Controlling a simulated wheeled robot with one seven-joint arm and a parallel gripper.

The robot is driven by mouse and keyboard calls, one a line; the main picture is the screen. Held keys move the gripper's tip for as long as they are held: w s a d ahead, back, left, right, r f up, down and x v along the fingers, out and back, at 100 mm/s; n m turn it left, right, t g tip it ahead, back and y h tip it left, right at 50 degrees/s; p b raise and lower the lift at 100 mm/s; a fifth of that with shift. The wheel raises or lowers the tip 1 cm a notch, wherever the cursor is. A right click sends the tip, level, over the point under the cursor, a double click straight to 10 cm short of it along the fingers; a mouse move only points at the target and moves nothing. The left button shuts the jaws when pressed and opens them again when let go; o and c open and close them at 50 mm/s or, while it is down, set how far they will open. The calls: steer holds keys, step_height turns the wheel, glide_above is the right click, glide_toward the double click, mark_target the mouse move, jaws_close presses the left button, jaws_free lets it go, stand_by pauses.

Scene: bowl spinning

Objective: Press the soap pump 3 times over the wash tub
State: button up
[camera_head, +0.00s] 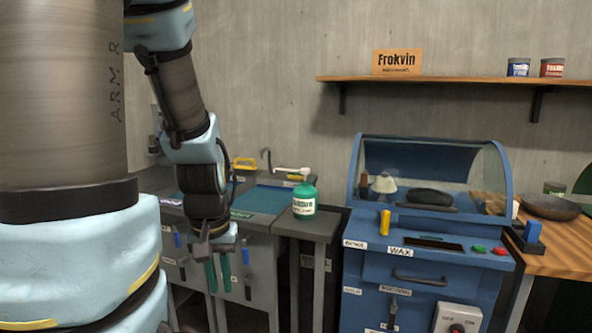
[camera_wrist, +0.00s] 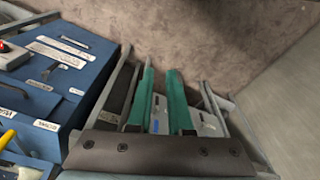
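The soap pump (camera_head: 304,200) is a green bottle with a pale label and a white pump head. It stands upright on the grey counter, right of centre in the head view. A blue-green sunken area (camera_head: 262,199) with a dark tap behind it, left of the bottle, looks like the wash tub; my arm hides part of the counter there. My gripper (camera_head: 218,278) hangs pointing down in front of the counter, left of and lower than the bottle. Its two green fingers are apart with nothing between them, also in the wrist view (camera_wrist: 160,75). The bottle is not visible in the wrist view.
A blue wax cabinet (camera_head: 400,275) with a clear hood stands right of the bottle. It fills the left of the wrist view (camera_wrist: 60,75). A wooden table (camera_head: 560,250) with a dark bowl (camera_head: 550,206) is at far right. A shelf (camera_head: 450,80) hangs above.

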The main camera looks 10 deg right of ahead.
jaws_close()
stand_by(1.2)
